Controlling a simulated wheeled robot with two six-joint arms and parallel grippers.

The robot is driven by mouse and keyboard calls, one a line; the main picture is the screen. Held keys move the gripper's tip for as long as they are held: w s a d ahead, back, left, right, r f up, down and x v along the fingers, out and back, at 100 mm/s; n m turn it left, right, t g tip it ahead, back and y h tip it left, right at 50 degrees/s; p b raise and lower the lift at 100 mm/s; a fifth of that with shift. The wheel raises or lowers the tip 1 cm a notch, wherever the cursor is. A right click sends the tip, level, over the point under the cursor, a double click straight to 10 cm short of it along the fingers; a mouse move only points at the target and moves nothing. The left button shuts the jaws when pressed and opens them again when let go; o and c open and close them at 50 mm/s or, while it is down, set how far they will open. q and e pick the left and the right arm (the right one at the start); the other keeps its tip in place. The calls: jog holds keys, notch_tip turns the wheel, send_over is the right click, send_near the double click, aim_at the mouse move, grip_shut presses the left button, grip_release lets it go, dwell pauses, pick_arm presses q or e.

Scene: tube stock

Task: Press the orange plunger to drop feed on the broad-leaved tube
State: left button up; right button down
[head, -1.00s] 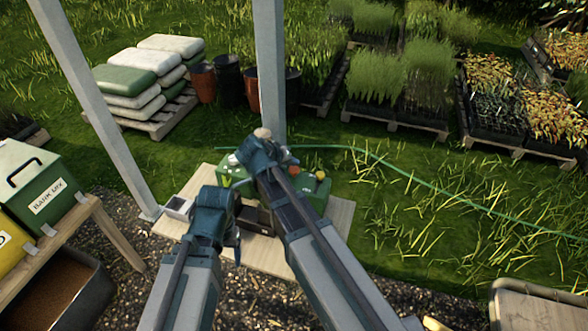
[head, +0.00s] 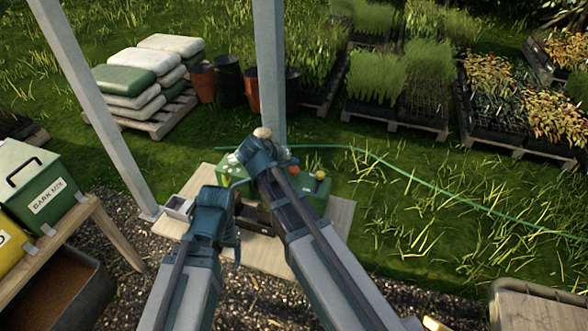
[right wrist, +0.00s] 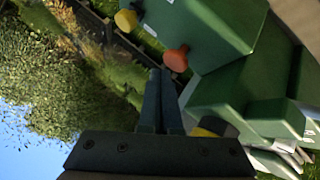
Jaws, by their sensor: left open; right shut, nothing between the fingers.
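The orange plunger (head: 294,170) sticks up from a green dispenser (head: 317,193) on a pale board, partly covered by my right arm in the head view. In the right wrist view the orange plunger (right wrist: 176,58) has a rounded, flared head. My right gripper (right wrist: 161,78) is shut and empty, its fingertips close beside the plunger; I cannot tell whether they touch. A yellow knob (right wrist: 126,20) stands further along the dispenser. My left gripper (head: 232,235) is open, low in front of the dispenser, its fingers mostly hidden. I cannot make out the broad-leaved tube.
A small pale tray (head: 178,207) sits at the board's left (head: 200,178). A metal post (head: 270,75) rises just behind the dispenser. A green hose (head: 400,173) crosses the grass at right. A wooden bench (head: 95,210) with a green bin (head: 38,185) stands at left.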

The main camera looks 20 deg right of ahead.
aim_at(292, 171)
jog(key=shift+f, duration=0.3)
jog(key=shift+f+b, duration=0.8)
jog(key=shift+b, duration=0.15)
dwell(0.7)
jog(key=shift+r, duration=0.15)
jog(key=shift+r+p, duration=1.1)
jog(key=shift+p, duration=0.1)
notch_tip(292, 171, up, 5)
jog(key=p, duration=0.5)
dwell(0.5)
